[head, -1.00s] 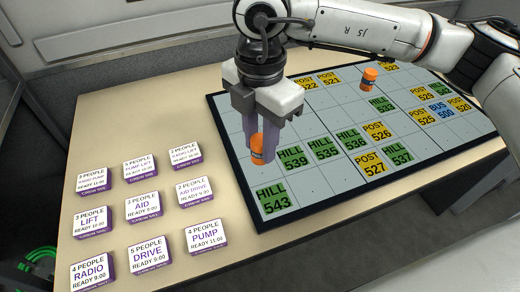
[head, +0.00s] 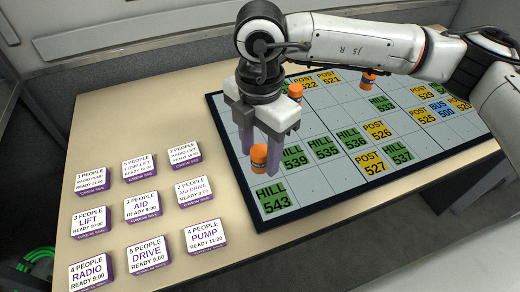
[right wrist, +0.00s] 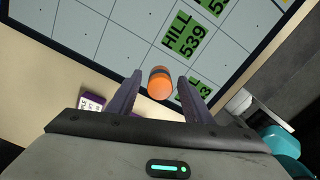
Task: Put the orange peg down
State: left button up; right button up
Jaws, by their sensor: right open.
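The orange peg (head: 258,158) with a dark band stands upright on the gridded board (head: 309,188), in a blank cell above the HILL 543 label and left of HILL 539. My right gripper (head: 262,161) is open, with its fingers around the peg. In the right wrist view the peg (right wrist: 160,84) sits between the two spread fingertips (right wrist: 160,76), with gaps on both sides. My left gripper is in neither view.
A second orange peg (head: 295,92) stands behind my right gripper, and a third (head: 369,80) stands partly behind my right arm. HILL, POST and BUS labels cover some cells. Several white-and-purple blocks (head: 141,207) stand in rows on the table (head: 120,118) left of the board.

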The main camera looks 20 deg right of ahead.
aim_at(260, 151)
notch_tip(260, 151, up, 12)
jog(key=shift+r, duration=0.2)
jog(key=shift+s+f, duration=0.1)
dwell(0.4)
